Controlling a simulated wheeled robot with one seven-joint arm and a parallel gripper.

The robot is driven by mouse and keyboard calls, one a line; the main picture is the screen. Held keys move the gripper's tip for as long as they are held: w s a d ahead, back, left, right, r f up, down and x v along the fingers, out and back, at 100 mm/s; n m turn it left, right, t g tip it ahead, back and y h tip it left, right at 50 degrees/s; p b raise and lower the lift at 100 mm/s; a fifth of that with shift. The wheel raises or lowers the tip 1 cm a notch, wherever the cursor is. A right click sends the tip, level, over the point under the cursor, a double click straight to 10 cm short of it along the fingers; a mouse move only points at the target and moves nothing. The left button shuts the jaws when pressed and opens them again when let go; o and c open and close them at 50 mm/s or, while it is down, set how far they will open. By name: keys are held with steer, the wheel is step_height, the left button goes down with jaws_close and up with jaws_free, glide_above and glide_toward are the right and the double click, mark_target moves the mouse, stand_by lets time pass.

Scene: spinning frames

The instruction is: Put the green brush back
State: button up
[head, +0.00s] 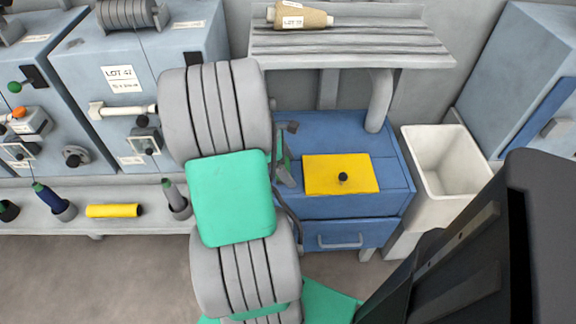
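I cannot make out a green brush for certain in the head view. My grey ribbed arm with its green panels fills the middle of the view and hides what lies behind it. At its right side a small dark and green part (284,162) shows in front of the blue drawer cabinet (390,174). It may be part of my gripper or something near it; I cannot tell which. My gripper's fingertips are not clearly visible, so I cannot see whether they are open or shut.
A yellow plate (318,174) with a black knob lies on the cabinet, under a slatted grey shelf (350,46) with a thread cone (300,18). A white bin (446,165) stands at right. Spinning machines (124,86) and a ledge (104,218) with bobbins and a yellow tube (114,211) stand left.

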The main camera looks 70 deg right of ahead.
steer(key=shift+o, duration=0.6)
steer(key=p+v, duration=0.3)
steer(key=v, duration=0.9)
steer(key=shift+p, duration=0.35)
steer(key=shift+r, duration=0.1)
